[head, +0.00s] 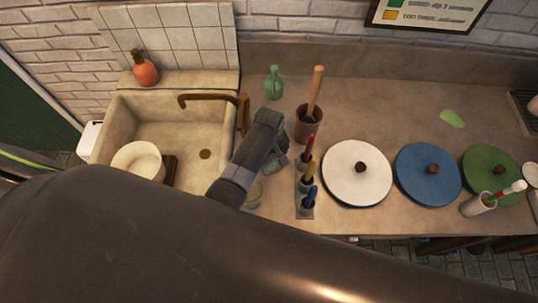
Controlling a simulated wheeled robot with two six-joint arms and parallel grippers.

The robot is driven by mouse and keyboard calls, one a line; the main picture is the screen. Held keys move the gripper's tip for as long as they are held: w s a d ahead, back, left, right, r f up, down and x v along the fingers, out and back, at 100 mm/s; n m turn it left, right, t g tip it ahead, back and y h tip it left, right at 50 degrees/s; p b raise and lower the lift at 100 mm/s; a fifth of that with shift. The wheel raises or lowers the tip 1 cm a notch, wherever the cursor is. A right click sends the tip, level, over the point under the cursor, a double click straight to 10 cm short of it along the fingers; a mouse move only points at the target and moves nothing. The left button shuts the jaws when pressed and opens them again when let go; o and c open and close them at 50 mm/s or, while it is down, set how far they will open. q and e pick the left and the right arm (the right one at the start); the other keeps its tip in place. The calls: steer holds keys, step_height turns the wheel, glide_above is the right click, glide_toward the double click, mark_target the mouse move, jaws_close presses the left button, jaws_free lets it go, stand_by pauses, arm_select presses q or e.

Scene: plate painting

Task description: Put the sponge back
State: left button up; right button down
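I cannot make out a sponge for certain. A pale yellowish thing (255,193) shows partly beside my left wrist, mostly hidden; I cannot tell whether it is the sponge. My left gripper (268,148) is over the counter between the sink and the brush holder, pointing down. My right gripper is not in view.
Right of my gripper stand a brown pot (308,125) and a holder with coloured-handled tools (307,207). White (340,185), blue (420,180) and green (480,165) lids follow. A green smear (452,118) lies on clear counter behind them.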

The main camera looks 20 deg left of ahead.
mark_target(269, 157)
arm_select(q)
steer(key=shift+r, duration=0.15)
step_height(269, 157, up, 3)
steer(key=p, duration=0.3)
steer(key=shift+r, duration=0.55)
step_height(269, 157, up, 8)
steer(key=shift+f, duration=0.1)
